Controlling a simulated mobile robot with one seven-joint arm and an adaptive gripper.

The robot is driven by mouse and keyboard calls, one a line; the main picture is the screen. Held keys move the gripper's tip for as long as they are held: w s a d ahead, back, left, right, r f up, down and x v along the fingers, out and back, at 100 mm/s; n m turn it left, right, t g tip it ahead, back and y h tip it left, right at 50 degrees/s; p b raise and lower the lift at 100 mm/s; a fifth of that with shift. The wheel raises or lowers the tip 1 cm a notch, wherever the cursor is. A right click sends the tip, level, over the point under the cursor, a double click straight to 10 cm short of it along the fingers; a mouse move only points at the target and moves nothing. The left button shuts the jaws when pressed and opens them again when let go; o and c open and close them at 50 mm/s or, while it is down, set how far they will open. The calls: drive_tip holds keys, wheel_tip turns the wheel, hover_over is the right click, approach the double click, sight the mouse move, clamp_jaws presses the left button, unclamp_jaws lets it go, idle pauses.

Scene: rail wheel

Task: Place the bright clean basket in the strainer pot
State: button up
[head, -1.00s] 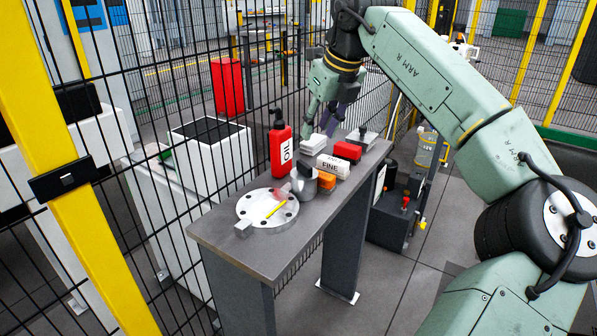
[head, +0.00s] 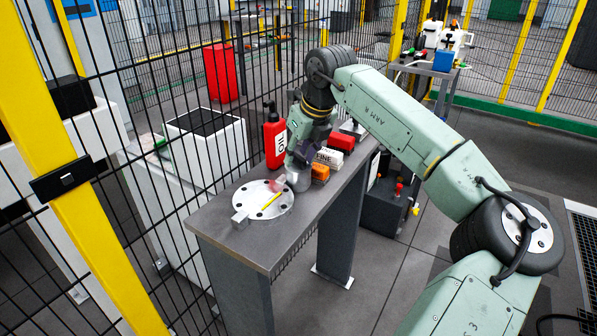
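The grey metal bench (head: 240,250) holds a round silver flange plate (head: 250,190) with bolt holes and a yellow stick lying on it. Beside the plate's right edge is a grey cylindrical metal part (head: 299,180), partly hidden by my gripper. I cannot tell whether it is the basket or part of the strainer pot; neither can be named with certainty. My gripper (head: 297,160) points down right over this part, its fingers close to or touching its top. Its fingertips are too small and overlapped to show whether they are open or shut.
A red oil bottle (head: 274,140) stands behind my gripper, left of it. To the right are an orange block (head: 320,174), a white block marked FINE (head: 328,158) and a red block (head: 342,141). Mesh fence runs behind the bench.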

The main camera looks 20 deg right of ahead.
drive_tip(key=shift+c, duration=0.6)
clamp_jaws()
